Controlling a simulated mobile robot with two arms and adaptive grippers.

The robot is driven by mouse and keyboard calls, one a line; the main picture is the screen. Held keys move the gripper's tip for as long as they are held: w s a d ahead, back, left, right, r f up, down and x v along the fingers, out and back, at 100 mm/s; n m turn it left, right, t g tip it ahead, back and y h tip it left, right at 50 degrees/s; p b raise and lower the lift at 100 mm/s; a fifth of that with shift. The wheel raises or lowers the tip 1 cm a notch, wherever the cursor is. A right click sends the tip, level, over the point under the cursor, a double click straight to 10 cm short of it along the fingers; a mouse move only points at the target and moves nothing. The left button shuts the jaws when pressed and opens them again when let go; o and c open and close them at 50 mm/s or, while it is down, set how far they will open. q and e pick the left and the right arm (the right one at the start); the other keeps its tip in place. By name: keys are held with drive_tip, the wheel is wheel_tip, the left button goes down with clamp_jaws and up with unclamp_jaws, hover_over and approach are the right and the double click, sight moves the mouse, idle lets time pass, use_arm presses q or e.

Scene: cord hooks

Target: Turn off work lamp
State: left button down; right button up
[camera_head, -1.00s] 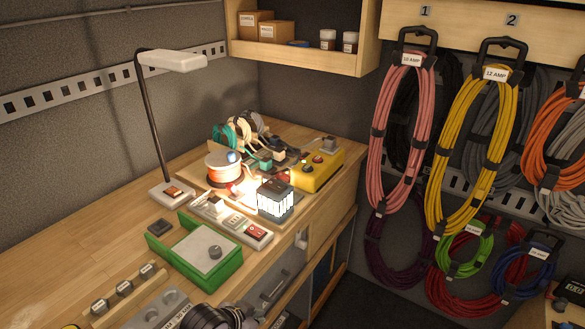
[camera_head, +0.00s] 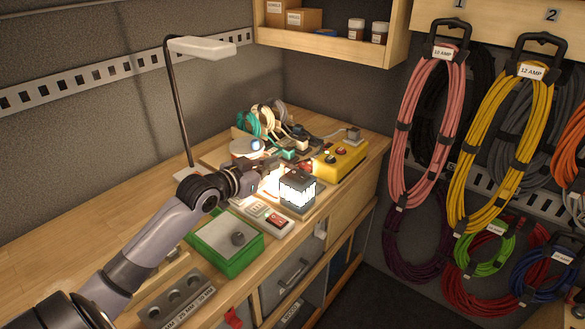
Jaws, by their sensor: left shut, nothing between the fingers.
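A small dark box-shaped lamp (camera_head: 297,192) stands lit on the workbench, its front glowing white. A tall desk lamp (camera_head: 203,48) with a white head and black pole stands to its left; its head shows no glow. My left gripper (camera_head: 262,178) reaches in from the left over the bench, shut and empty. Its fingertips are just left of the lit lamp; glare makes it hard to tell whether they touch it. My right gripper is not in view.
A power strip with a red switch (camera_head: 275,220) and a green box (camera_head: 226,243) lie in front of the lit lamp. A yellow box (camera_head: 340,159) and coiled cords crowd behind it. Hanging cords (camera_head: 432,130) fill the right wall. The bench's left side is clear.

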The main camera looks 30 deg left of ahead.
use_arm(q)
drive_tip(key=p, duration=0.3)
hover_over(298, 175)
drive_tip(key=s, duration=0.2)
drive_tip(key=shift+a+f, duration=0.2)
drive_tip(key=shift+f, duration=0.9)
wheel_tip(298, 175, down, 4)
drive_tip(key=shift+w+a+r+p, duration=0.15)
drive_tip(key=shift+r+p, duration=0.1)
drive_tip(key=shift+p, duration=0.3)
drive_tip(key=shift+a+f, duration=0.1)
drive_tip(key=shift+f, duration=0.3)
